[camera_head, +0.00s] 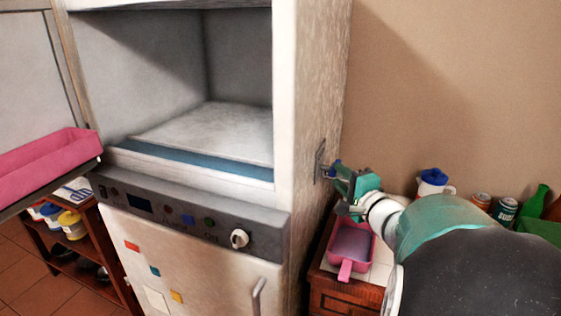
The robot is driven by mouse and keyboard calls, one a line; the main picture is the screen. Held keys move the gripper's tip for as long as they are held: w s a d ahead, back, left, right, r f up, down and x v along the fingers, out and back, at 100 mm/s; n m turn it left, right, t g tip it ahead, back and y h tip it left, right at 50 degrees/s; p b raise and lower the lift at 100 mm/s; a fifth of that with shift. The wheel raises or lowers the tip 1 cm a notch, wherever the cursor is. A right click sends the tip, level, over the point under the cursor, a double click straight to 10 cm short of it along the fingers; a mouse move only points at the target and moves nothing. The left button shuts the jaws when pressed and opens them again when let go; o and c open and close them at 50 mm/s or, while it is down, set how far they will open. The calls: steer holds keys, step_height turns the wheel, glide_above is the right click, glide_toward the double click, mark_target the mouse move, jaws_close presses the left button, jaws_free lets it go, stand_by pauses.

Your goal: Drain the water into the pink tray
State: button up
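A pink tray (349,268) with a short handle sits on a small wooden cabinet below my gripper. Its inside looks greyish purple; I cannot tell whether that is water. A larger pink tray (40,168) stands on a dark ledge at the far left. A dark metal fitting (319,162) sticks out from the right side wall of the white appliance. My gripper (336,175), teal with dark and blue parts, is right by this fitting, above the small tray. I cannot tell whether it touches the fitting, and its fingertips are too small to read.
The white appliance (190,190) has an open empty compartment, a knob (239,238) and a door handle (257,295). A blue-lidded white jar (433,183), cans (505,210) and a green bottle (535,202) stand behind my arm. A low shelf (85,250) holds jars at left.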

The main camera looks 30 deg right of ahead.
mark_target(336, 173)
steer(key=w, duration=0.5)
steer(key=shift+w+d, duration=0.15)
steer(key=shift+d, duration=0.2)
steer(key=shift+c, duration=0.4)
jaws_close()
